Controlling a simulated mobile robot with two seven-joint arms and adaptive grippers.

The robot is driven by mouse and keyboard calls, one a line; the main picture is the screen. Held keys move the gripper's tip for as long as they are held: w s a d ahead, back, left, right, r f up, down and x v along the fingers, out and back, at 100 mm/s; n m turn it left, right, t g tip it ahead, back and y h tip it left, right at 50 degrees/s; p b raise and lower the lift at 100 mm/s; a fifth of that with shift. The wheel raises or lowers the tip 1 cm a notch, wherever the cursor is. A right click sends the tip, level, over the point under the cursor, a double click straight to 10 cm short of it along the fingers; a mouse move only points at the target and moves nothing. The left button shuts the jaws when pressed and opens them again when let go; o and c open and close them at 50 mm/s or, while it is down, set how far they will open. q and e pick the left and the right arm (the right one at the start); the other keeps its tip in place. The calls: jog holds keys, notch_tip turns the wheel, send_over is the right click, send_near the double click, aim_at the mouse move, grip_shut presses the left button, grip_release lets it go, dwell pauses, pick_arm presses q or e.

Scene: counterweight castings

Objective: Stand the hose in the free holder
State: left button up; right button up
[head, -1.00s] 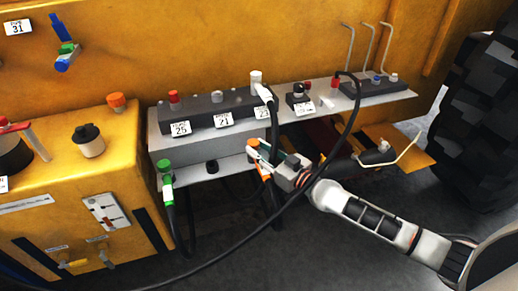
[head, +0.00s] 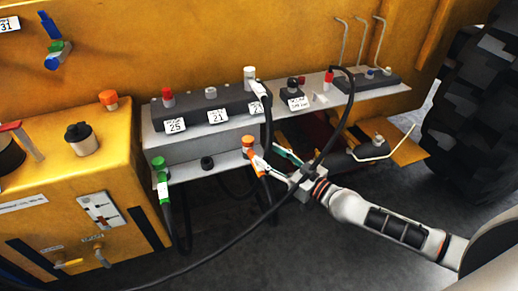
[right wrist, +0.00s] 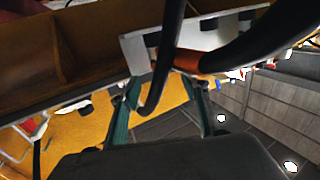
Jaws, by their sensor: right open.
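The hose with the orange and white end (head: 258,164) hangs at the right end of the lower ledge, under an orange cap (head: 247,142). Its orange collar also shows in the right wrist view (right wrist: 199,62). My right gripper (head: 270,158) is open beside this end, its teal fingers (right wrist: 160,108) apart; I cannot tell whether they touch it. A black, empty-looking socket (head: 207,163) on the same ledge may be the free holder. A green-ended hose (head: 164,190) hangs at the ledge's left end. My left gripper is not in view.
A white-ended hose (head: 259,88) hangs by the upper block (head: 190,118) with number labels. A long black hose (head: 350,105) loops across my right wrist area. A dark tyre (head: 485,100) stands right; a yellow cabinet (head: 120,170) stands left.

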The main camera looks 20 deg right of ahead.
jog(key=shift+v, duration=2.4)
